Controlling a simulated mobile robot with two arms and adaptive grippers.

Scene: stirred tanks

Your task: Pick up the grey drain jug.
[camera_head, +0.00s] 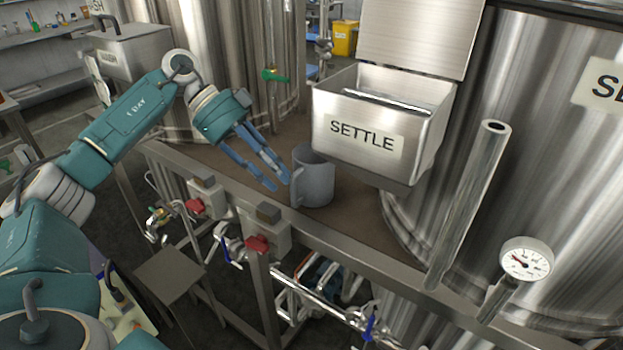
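The grey drain jug (317,182) stands upright on the brown deck near its front rail, below the SETTLE box. Its handle is on its left side. My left gripper (280,183) comes in from the left, with its blue fingers slanting down toward the jug's handle. The fingers are apart with a gap between them, and nothing shows held there. The fingertips are close to the handle; I cannot tell whether they touch it. My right gripper is not in view.
A large steel tank (555,170) with a slanted pipe (468,205) and gauge (525,260) stands at right. The front rail (345,250) carries red-handled valves (257,245) below. A WASH box (125,50) is at upper left.

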